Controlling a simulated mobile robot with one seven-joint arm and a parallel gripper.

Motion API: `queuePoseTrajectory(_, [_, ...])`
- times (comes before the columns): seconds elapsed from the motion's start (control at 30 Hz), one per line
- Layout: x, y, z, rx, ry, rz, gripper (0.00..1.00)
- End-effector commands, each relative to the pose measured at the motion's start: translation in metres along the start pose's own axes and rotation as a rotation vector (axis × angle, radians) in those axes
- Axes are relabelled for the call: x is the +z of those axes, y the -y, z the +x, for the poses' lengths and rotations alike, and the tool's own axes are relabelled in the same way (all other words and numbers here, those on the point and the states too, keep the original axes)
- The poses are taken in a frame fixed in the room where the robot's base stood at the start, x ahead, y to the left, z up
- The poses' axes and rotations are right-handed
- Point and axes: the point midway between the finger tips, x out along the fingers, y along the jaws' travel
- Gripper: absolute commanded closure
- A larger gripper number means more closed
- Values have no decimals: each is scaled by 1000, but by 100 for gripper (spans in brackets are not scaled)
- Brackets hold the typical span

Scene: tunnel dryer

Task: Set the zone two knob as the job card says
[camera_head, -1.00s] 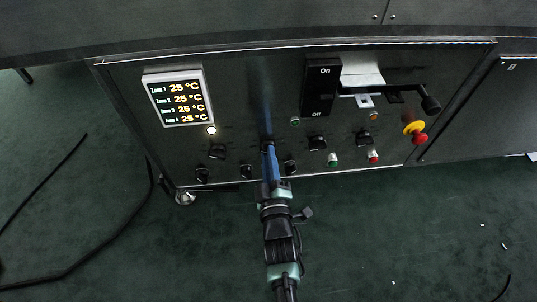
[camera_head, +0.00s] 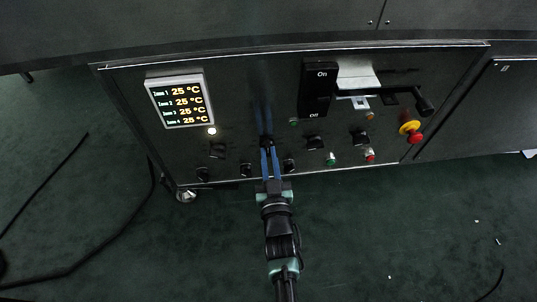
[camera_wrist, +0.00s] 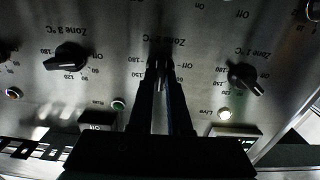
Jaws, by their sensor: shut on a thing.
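The zone two knob (camera_head: 267,139) is black and sits in the upper knob row of the dark control panel (camera_head: 240,100). My gripper (camera_head: 267,149) is shut on it, one blue finger on each side. In the wrist view, which shows the panel upside down, my fingers (camera_wrist: 160,72) close around the knob beneath the Zone 2 lettering. Part of its scale shows, but the fingers hide most of the knob and I cannot read its setting. I cannot make out a readable job card; a blank-looking pale plate (camera_head: 358,77) is by the switch.
The zone 1 knob (camera_wrist: 244,76) and zone 3 knob (camera_wrist: 70,57) flank it. A display (camera_head: 180,101) reads 25 °C for each zone. A black On/Off switch (camera_head: 316,89), a lever (camera_head: 424,101) and a red-yellow stop button (camera_head: 411,131) are to the right.

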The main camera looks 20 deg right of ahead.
Motion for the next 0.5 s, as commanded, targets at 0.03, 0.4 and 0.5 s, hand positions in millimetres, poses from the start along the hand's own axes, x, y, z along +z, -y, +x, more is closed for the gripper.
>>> queuePoseTrajectory(0.03, [0, 0, -1, -1, 1, 41, 100])
queuePoseTrajectory(0.4, [0, 0, -1, -2, 0, 284, 100])
queuePoseTrajectory(0.5, [0, -1, -1, -2, 0, 322, 100])
